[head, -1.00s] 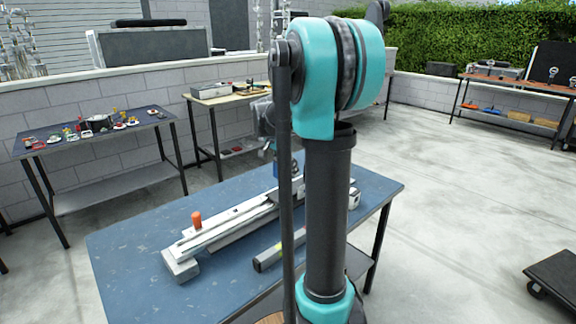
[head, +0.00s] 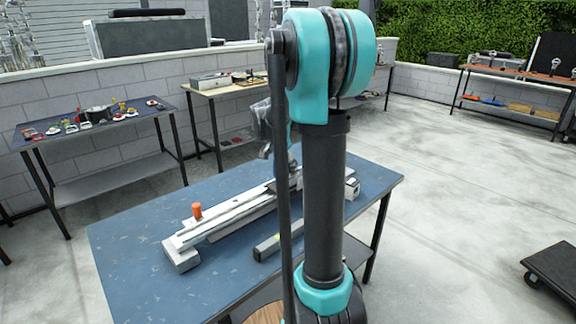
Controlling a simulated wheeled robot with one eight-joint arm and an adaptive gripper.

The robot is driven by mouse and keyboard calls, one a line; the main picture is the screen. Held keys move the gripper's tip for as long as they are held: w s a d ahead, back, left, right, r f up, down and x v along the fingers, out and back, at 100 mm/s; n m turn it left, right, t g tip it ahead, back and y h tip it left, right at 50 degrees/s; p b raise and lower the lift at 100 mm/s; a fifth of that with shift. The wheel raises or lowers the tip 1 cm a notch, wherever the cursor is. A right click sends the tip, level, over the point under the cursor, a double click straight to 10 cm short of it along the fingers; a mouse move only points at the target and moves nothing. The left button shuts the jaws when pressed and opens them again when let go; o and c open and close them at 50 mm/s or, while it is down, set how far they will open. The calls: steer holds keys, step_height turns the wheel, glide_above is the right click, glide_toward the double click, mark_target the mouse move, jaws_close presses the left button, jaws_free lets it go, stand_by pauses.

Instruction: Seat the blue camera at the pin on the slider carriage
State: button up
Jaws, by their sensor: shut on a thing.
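The long pale slider (head: 225,222) lies diagonally across the blue-topped table. An orange knob (head: 197,211) stands near its near left end. The slider carriage (head: 270,187) is towards the far right part of the rail, partly behind my arm, and its pin cannot be made out. My gripper (head: 267,152) shows only in part above that stretch of rail, beside my arm's dark rod. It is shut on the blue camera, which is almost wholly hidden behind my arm. Whether the camera touches the carriage cannot be told.
A side table (head: 60,148) with small coloured items stands at left. A dark cart (head: 556,280) is on the floor at right. The table's left part is clear.

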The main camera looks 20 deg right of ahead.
mark_target(284, 160)
steer(key=shift+f, duration=0.95)
steer(key=shift+s+f, duration=0.1)
steer(key=o, duration=1.5)
steer(key=v, duration=1.2)
